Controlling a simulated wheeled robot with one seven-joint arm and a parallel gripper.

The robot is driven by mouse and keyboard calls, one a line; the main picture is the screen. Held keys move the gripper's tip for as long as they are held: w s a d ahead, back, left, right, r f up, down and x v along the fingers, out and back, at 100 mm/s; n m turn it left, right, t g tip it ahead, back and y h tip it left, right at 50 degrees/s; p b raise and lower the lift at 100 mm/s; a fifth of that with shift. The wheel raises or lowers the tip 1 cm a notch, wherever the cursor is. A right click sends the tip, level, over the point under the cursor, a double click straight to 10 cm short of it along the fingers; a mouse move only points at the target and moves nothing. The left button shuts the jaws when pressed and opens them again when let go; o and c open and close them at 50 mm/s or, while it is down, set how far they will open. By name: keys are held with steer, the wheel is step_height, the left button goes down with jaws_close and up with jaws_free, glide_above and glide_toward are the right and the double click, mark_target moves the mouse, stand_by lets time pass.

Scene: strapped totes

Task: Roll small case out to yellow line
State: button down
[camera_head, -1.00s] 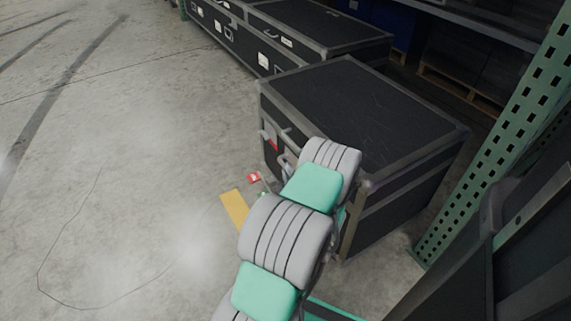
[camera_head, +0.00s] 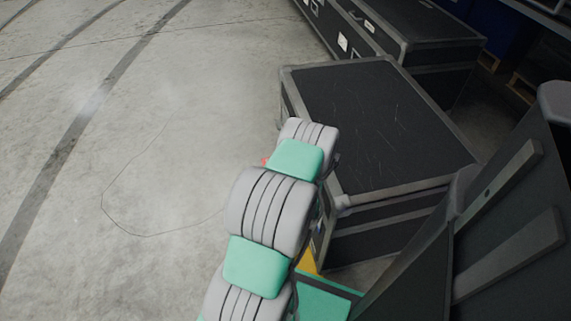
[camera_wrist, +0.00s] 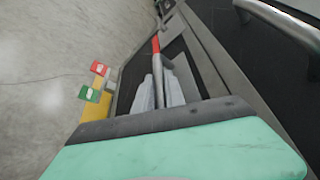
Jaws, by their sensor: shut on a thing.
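The small case (camera_head: 385,120) is black with grey metal edges and stands upright on the floor right of my arm. A yellow strip (camera_head: 307,262) lies on the floor by its near lower corner, partly hidden by my arm. It also shows in the wrist view (camera_wrist: 97,131). There my gripper (camera_wrist: 160,92) is shut on a thin grey bar or strap with a red end (camera_wrist: 156,45) at the case's side. My arm hides this grip in the head view. The case's wheels are hidden.
A long black case (camera_head: 415,30) stands behind the small case. A silver handle (camera_wrist: 280,22) shows at the wrist view's upper right. Red (camera_wrist: 99,68) and green (camera_wrist: 89,94) tags are near the yellow strip. Bare concrete floor (camera_head: 140,130) lies open to the left.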

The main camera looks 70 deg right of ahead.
steer(key=shift+w+a+f, duration=0.1)
steer(key=shift+a+f, duration=0.05)
steer(key=shift+f, duration=0.05)
steer(key=c, duration=1.4)
jaws_free()
steer(key=shift+r, duration=0.1)
steer(key=v, duration=0.7)
steer(key=shift+a+b, duration=0.3)
steer(key=shift+b, duration=0.1)
